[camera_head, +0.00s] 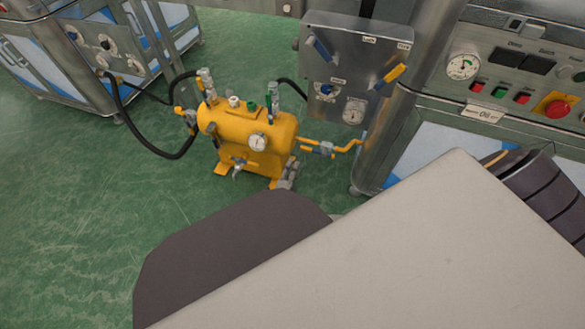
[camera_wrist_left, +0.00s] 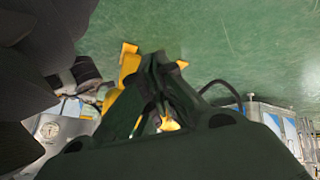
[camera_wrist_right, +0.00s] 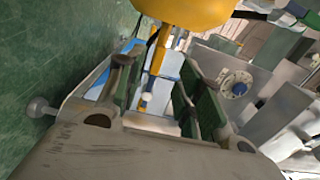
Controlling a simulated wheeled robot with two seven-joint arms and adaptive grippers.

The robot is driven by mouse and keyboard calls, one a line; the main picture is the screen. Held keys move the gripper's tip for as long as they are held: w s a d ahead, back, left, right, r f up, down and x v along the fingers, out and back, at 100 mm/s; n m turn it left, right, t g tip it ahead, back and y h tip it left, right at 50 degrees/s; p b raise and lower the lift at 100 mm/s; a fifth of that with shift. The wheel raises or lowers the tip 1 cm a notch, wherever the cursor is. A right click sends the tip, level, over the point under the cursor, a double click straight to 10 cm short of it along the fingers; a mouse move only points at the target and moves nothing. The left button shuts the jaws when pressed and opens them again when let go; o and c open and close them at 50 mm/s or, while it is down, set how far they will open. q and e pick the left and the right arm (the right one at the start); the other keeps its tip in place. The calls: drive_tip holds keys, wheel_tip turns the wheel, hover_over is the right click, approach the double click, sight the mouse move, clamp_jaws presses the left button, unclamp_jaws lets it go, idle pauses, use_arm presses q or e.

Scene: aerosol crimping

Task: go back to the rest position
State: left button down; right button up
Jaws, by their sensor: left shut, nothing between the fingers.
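My right gripper (camera_wrist_right: 153,85) shows close up in the right wrist view, its two green-padded fingers standing apart with nothing between them. A yellow tank part (camera_wrist_right: 187,10) is just beyond its fingertips. My left gripper (camera_wrist_left: 155,62) shows in the left wrist view as dark fingers drawn together, with no object between them. Yellow equipment (camera_wrist_left: 127,68) lies behind it. In the head view my own large pale and dark arm links cover the lower middle and right, and the left gripper cannot be made out there.
A yellow pressure tank (camera_head: 240,135) with gauge, valves and black hoses stands on the green floor (camera_head: 70,220). A steel valve panel (camera_head: 350,70) and a control console (camera_head: 500,75) with buttons stand to its right. A cabinet (camera_head: 95,60) is at upper left. The left floor is clear.

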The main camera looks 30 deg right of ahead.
drive_tip(key=shift+d, duration=0.1)
idle(0.5)
